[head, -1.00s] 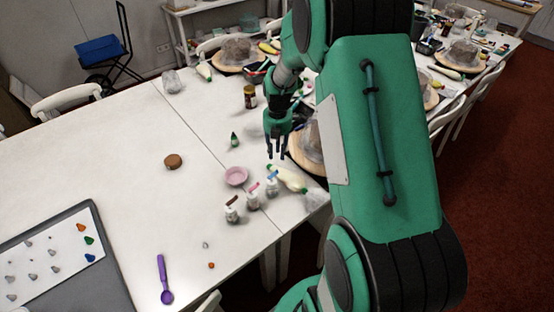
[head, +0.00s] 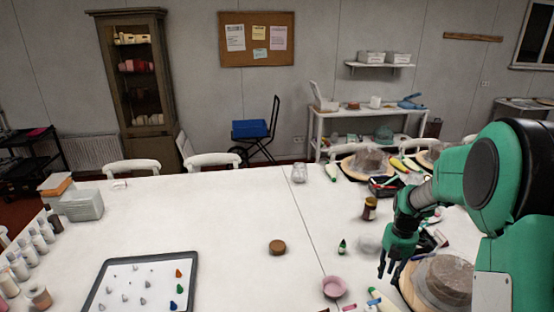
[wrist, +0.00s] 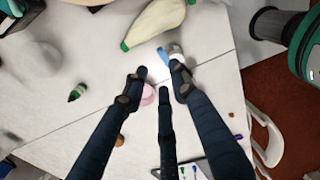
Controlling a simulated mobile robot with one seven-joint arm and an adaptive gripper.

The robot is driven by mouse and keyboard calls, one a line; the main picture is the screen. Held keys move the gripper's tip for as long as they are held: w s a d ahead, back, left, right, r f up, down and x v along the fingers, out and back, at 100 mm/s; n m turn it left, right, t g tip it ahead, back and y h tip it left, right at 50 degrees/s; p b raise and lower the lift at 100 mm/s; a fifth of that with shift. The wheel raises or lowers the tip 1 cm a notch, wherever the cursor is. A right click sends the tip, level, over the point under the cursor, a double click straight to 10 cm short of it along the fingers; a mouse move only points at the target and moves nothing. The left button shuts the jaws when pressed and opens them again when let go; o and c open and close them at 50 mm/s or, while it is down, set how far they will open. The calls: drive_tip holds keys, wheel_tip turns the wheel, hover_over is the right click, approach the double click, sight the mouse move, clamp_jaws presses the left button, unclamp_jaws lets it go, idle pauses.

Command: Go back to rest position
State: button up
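My gripper (head: 388,268) hangs from my green arm at the right of the head view, its dark fingers pointing down over the white table. In the wrist view its three fingers (wrist: 160,80) are spread apart with nothing between them.
A brown jar (head: 370,208) and a round brown lid (head: 277,247) stand on the table. A grey tray (head: 97,298) lies at front left.

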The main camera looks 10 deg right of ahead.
drive_tip(key=s+a+r+m+t, duration=0.1)
drive_tip(key=s+a+r+m, duration=0.3)
drive_tip(key=a+r, duration=0.45)
drive_tip(key=s+a+r+m+t, duration=0.1)
drive_tip(key=s+a+r+m, duration=0.1)
drive_tip(key=a+r+m, duration=0.6)
drive_tip(key=s+a+r+m+t, duration=0.1)
drive_tip(key=s+a+r+m, duration=0.3)
drive_tip(key=s, duration=0.5)
drive_tip(key=s+a+r+m+t, duration=0.2)
drive_tip(key=s+a+r+m, duration=0.3)
drive_tip(key=s, duration=0.4)
drive_tip(key=shift+a+r, duration=0.65)
drive_tip(key=shift+a, duration=0.4)
drive_tip(key=shift+s, duration=0.1)
